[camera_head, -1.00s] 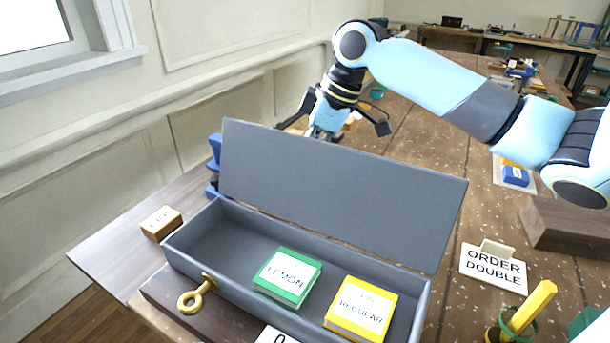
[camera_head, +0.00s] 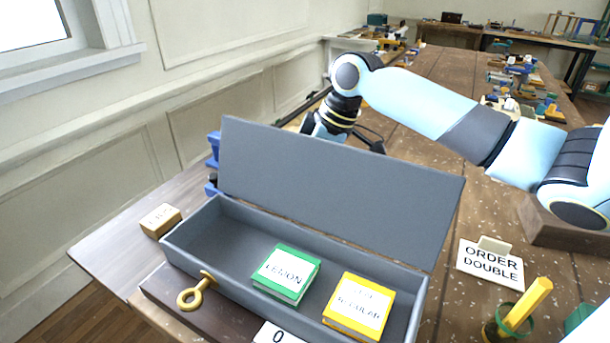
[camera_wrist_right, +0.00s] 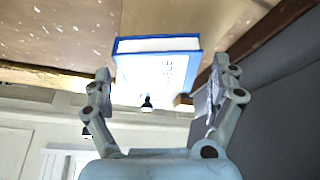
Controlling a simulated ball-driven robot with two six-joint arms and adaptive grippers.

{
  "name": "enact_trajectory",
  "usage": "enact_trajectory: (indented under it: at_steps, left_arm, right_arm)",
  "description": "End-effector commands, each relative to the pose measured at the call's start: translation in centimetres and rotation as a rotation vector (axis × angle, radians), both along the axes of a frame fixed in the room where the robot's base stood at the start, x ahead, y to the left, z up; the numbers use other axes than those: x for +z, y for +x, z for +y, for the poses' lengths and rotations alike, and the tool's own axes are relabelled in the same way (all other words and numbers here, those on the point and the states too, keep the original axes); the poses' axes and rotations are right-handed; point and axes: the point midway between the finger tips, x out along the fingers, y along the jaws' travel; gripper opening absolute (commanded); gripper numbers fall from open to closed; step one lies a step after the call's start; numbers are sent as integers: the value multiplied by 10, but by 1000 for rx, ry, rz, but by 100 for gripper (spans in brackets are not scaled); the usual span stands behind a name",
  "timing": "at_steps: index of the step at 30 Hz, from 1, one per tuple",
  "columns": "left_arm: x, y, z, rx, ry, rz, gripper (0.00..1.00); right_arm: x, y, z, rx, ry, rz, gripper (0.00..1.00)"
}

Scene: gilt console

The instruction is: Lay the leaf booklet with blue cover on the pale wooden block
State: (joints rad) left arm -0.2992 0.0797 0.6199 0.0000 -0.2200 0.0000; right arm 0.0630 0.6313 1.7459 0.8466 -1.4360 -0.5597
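In the right wrist view, a booklet with a blue cover (camera_wrist_right: 158,68) and a white label lies between and beyond my right gripper's fingers (camera_wrist_right: 162,80). The fingers are spread, one on each side of it, and I see no clear grip. In the head view my right gripper (camera_head: 345,135) is low behind the grey box's raised lid, its fingertips largely hidden. The booklet is not visible there. A small tan wooden block (camera_head: 160,220) with a label stands left of the box; I cannot tell whether it is the pale block. My left gripper is out of view.
The open grey box (camera_head: 225,243) holds a green booklet (camera_head: 286,272) and a yellow booklet (camera_head: 358,306). Its lid (camera_head: 340,190) stands up as an obstacle. An order sign (camera_head: 490,264) and yellow stick (camera_head: 527,302) stand right.

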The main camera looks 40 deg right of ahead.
Motion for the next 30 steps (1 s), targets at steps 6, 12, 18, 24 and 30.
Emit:
enact_trajectory:
  at_steps: [6, 12, 18, 24, 30]
  left_arm:
    - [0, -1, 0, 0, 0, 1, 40]
    - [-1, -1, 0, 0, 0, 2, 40]
    - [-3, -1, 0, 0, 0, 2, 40]
    - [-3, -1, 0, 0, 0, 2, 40]
    - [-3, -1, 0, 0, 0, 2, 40]
  right_arm:
    - [1, 0, 0, 0, 0, 0, 92]
    - [23, -7, -7, 3, -6, -1, 92]
    - [56, -18, -15, 1, -6, 0, 92]
    - [71, -22, -18, 1, -1, -1, 92]
    - [72, -23, -17, -1, 2, 0, 92]
